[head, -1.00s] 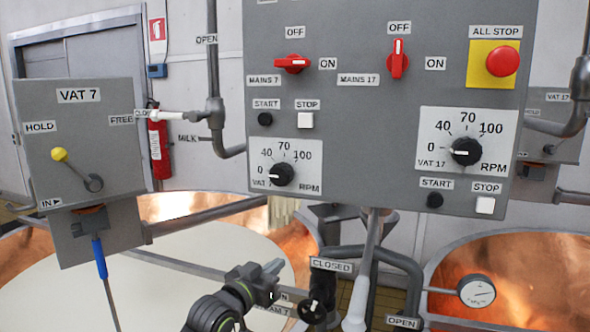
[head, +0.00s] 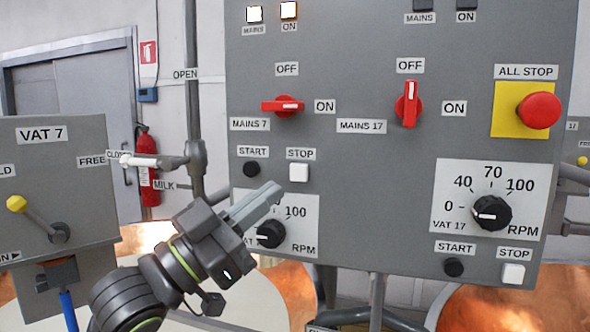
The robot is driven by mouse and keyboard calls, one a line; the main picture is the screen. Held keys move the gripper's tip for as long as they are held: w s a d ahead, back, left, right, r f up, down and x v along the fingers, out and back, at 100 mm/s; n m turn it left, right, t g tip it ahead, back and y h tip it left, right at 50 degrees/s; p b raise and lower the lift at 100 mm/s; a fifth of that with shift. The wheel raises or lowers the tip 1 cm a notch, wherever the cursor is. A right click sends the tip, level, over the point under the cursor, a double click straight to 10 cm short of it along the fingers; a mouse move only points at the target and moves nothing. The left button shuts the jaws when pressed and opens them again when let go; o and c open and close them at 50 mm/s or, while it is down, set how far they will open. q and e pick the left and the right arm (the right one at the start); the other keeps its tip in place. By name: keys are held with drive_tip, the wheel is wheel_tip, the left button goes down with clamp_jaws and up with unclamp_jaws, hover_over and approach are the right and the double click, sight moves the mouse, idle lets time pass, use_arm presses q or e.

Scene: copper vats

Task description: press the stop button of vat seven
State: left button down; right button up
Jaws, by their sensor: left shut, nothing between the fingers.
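The control panel (head: 345,225) fills the middle of the head view. The white stop button (head: 298,172) of vat seven sits on its left half under a STOP label, beside the black start button (head: 251,169). My left gripper (head: 273,191) is shut and empty. Its tips point up and right, and in the picture they lie just below and left of the white button. They appear apart from it. The gripper covers part of the vat seven speed dial (head: 271,234). My right gripper is not in view.
The red mains 7 switch (head: 283,106) points to ON and the mains 17 switch (head: 410,104) to OFF. A red all-stop button (head: 538,110) and vat 17's white stop button (head: 513,273) are on the right. The VAT 7 box (head: 75,165) stands left.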

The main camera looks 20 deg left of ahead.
use_arm(q)
drive_tip(key=shift+w, duration=0.1)
drive_tip(key=b, duration=0.4)
approach(299, 172)
drive_tip(key=w+d+r, duration=0.3)
drive_tip(key=d+r, duration=0.1)
drive_tip(key=d, duration=0.1)
drive_tip(key=shift+s+a+f, duration=0.2)
idle(1.0)
drive_tip(key=shift+w, duration=0.1)
idle(0.6)
drive_tip(key=shift+w, duration=0.3)
